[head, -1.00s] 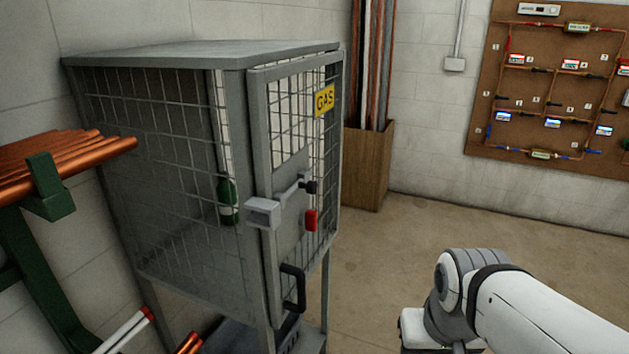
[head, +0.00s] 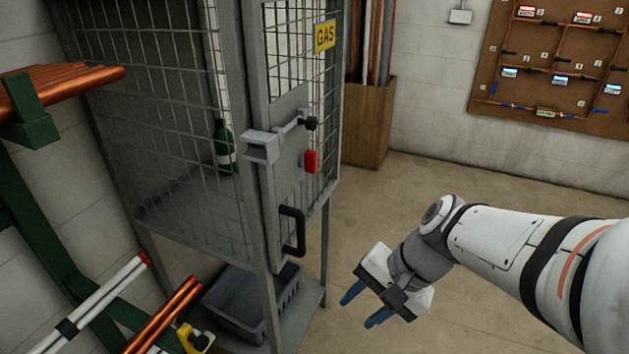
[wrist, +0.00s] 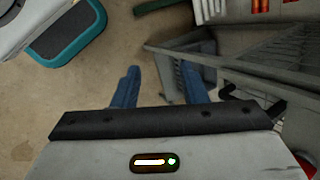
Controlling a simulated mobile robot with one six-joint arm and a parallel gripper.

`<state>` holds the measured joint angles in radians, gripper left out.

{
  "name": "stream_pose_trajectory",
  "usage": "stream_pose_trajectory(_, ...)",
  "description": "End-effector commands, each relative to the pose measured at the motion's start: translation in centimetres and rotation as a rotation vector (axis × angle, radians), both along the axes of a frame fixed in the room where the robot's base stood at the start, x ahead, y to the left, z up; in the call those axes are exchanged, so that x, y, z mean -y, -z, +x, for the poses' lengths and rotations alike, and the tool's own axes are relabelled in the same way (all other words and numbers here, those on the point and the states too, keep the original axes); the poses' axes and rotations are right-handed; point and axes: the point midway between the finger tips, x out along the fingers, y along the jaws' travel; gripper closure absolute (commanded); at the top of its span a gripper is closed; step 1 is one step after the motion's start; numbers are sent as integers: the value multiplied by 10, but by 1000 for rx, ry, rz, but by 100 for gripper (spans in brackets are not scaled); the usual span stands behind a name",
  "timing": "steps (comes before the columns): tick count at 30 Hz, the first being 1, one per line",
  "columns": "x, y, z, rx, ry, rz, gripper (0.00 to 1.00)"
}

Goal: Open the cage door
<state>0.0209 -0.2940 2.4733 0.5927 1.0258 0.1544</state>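The grey wire-mesh gas cage (head: 160,120) stands left of centre in the head view. Its door (head: 290,190) faces right and looks closed against the frame. The door carries a yellow GAS sign (head: 325,36), a bolt latch (head: 262,146) with a black knob (head: 310,123), a red tag or lock (head: 311,161) and a black pull handle (head: 293,231). My gripper (head: 364,307) is below and to the right of the handle, apart from the cage. Its blue fingers are spread and empty. The wrist view shows the open fingers (wrist: 158,88) over floor, with the cage to their right.
A green bottle (head: 223,148) stands inside the cage. A dark crate (head: 250,300) sits on the shelf below. Copper pipes (head: 70,88) on a green rack are at the left. A wooden bin (head: 367,125) stands behind the cage. The floor to the right is clear.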

Motion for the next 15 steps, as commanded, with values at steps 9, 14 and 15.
stream_pose_trajectory(9, -74, 44, 69, -391, 508, 612, 61)
stream_pose_trajectory(14, -81, 55, 122, -558, 745, 908, 61)
stream_pose_trajectory(15, -79, 57, 135, -589, 796, 973, 61)
